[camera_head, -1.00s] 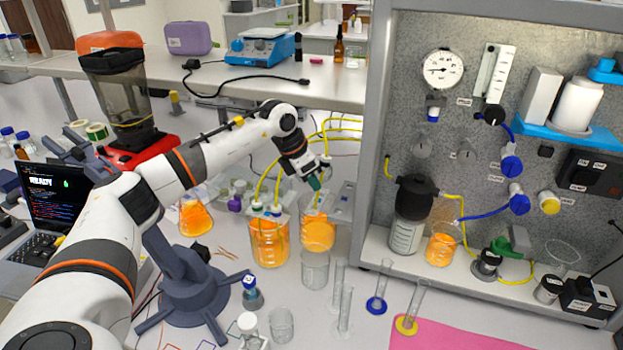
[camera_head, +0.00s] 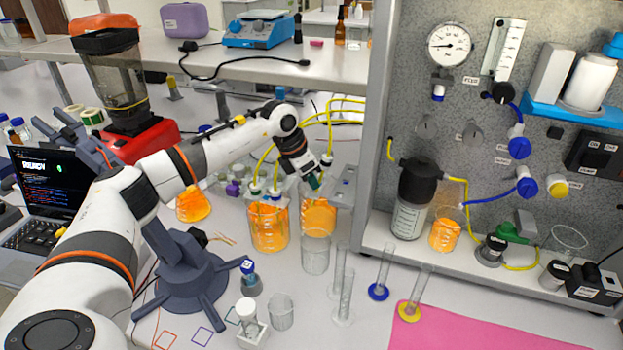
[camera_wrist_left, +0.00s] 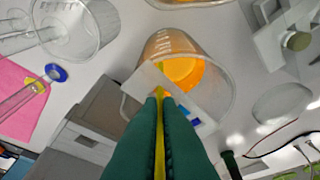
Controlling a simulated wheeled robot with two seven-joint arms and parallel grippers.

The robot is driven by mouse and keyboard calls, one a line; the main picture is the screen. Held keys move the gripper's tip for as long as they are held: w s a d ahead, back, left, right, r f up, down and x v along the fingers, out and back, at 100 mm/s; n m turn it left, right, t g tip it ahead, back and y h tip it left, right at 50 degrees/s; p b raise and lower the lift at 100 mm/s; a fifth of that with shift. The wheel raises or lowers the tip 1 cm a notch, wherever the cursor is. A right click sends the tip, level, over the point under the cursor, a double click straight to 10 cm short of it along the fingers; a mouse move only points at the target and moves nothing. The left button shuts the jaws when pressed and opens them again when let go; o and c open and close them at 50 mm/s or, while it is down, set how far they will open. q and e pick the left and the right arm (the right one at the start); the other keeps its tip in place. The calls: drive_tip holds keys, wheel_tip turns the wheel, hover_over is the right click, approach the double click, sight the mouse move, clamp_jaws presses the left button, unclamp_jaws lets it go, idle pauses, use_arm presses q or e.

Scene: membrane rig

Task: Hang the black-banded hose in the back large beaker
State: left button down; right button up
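My left gripper (camera_head: 314,183) is just above the rim of the back large beaker (camera_head: 318,216), which holds orange liquid. In the left wrist view its green fingers (camera_wrist_left: 160,100) are shut on a yellow hose (camera_wrist_left: 160,138). The hose's black band cannot be made out. The beaker also shows in the wrist view (camera_wrist_left: 220,98), below the fingertips, with a pale plate across part of its mouth. Another large beaker (camera_head: 269,230) with orange liquid stands to the left, with hoses at its top. My right gripper is not in view.
An empty beaker (camera_head: 316,254) and several glass cylinders stand in front. A flask of orange liquid (camera_head: 193,206) is at left. A metal-framed panel rig (camera_head: 480,100) bounds the right side. A pink mat (camera_head: 470,325) lies at front right.

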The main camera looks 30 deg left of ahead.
use_arm(q)
drive_tip(key=shift+r, duration=0.1)
drive_tip(key=shift+f, duration=0.35)
idle(0.4)
idle(0.4)
wheel_tip(320, 180, up, 14)
drive_tip(key=p, duration=0.9)
drive_tip(key=shift+r, duration=0.25)
idle(0.9)
drive_tip(key=shift+d+f, duration=0.1)
